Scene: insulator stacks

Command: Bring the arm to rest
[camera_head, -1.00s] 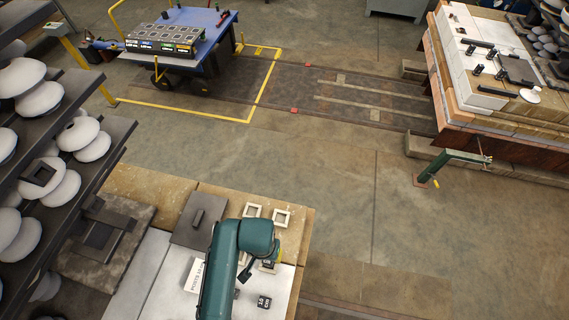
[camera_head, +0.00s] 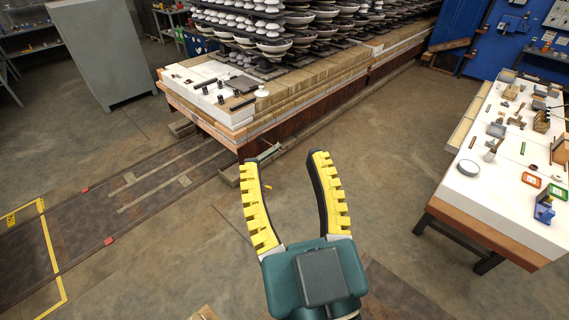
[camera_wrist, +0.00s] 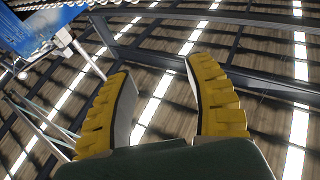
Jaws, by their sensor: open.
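My gripper (camera_head: 291,200) is raised in front of the head camera, with its two yellow ridged fingers spread apart and pointing up in the picture. Nothing is between the fingers. In the wrist view my gripper (camera_wrist: 160,108) also shows open and empty, facing the roof with its beams and bright light strips. The dark green gripper body is at the bottom of both views. The rest of the arm is mostly hidden below it.
A kiln-car stack of insulators (camera_head: 270,40) on a pale brick base (camera_head: 205,112) stands behind. A white-topped workbench (camera_head: 480,210) with tools and small parts is at the right. A grey cabinet (camera_head: 95,55) stands at the upper left. Floor between them is clear.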

